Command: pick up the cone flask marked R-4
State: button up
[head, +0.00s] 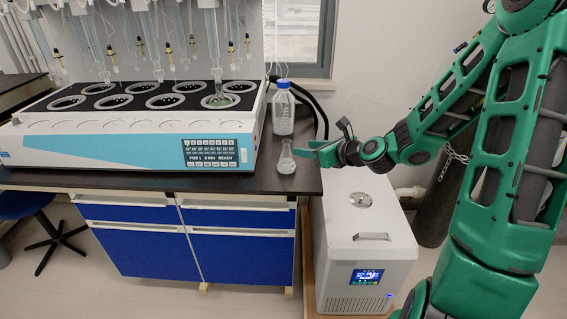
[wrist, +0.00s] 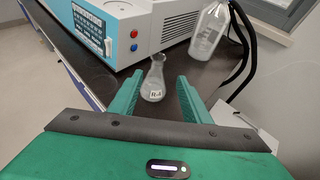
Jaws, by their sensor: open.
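The cone flask (head: 286,160) is clear glass and stands upright on the dark bench top, near its right end. In the wrist view the flask (wrist: 154,82) carries a small white label that seems to read R-4. My gripper (head: 312,150) is at the right of the flask, low over the bench edge. In the wrist view my gripper (wrist: 156,95) is open, with one green finger on each side of the flask's line. The flask stands at about the fingertips, between them in the picture. I see no contact, and the jaws are empty.
A large blue-capped bottle (head: 283,108) stands behind the flask. The distiller (head: 130,140) fills the bench to the left. A white chiller unit (head: 365,240) stands on the right, below bench height. Black hoses (head: 318,110) run behind the bottle. Little bench is free around the flask.

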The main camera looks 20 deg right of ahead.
aim_at(289, 145)
jog(key=x, duration=0.6)
jog(key=r+x, duration=0.1)
jog(key=x, duration=0.2)
jog(key=shift+w+a+f, duration=0.2)
jog(key=shift+w+a, duration=0.1)
jog(key=shift+a, duration=0.2)
jog(key=shift+w+a+f, duration=0.1)
jog(key=shift+w+f, duration=0.1)
jog(key=shift+w, duration=0.25)
grip_shut()
